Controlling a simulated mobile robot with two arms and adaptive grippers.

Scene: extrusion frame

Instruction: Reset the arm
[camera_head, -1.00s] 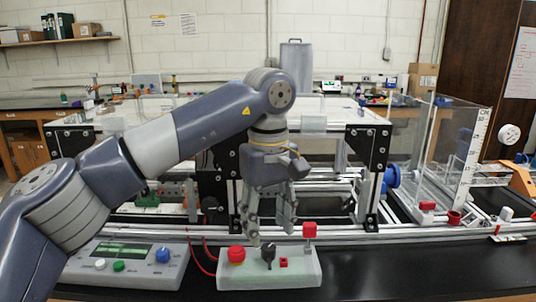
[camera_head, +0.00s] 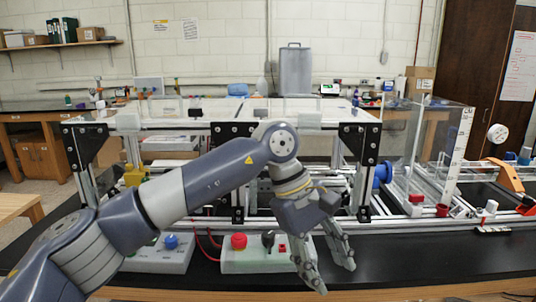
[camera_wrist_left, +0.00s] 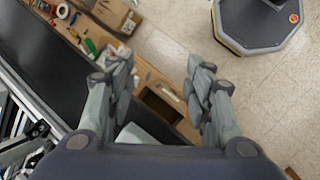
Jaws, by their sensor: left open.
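My left arm comes in from the left in the head view. Its gripper (camera_head: 335,277) hangs in front of the right end of the white control box, with the fingers apart and pointing down and to the right. Nothing is between the fingers. In the left wrist view, the two fingers of my left gripper (camera_wrist_left: 158,75) stand wide apart over the bench edge and floor. The control box (camera_head: 240,266) has a red button (camera_head: 238,241) and a black knob (camera_head: 268,240). Its right end is hidden behind the gripper. My right gripper is not in view.
A second control box (camera_head: 172,256) with a blue knob is partly hidden by my arm. The extrusion frame (camera_head: 240,130) stands behind the arm. A clear panel (camera_head: 430,155) and blue cylinder (camera_head: 383,174) are to the right. The black bench top (camera_head: 430,255) is clear at the right front.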

